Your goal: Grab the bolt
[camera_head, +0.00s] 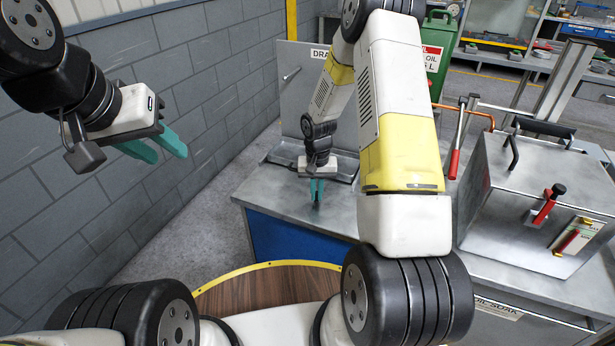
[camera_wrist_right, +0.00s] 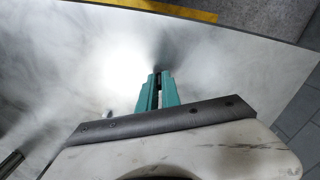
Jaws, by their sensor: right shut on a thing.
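My right gripper (camera_head: 317,190) reaches down over the grey metal bench top, its teal fingers close together. In the right wrist view my right gripper (camera_wrist_right: 158,78) shows a narrow dark piece, the bolt (camera_wrist_right: 158,84), between its fingers. The fingers hide most of the bolt, so its head and length cannot be made out. My left gripper (camera_head: 170,156) hangs at the upper left in front of the block wall, its teal fingers apart and empty.
The bench top (camera_head: 268,192) around the right gripper is mostly bare. A grey upright panel (camera_head: 292,90) stands behind it. A metal box with a red-handled lever (camera_head: 545,205) stands at the right. A green container (camera_head: 440,45) is at the back.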

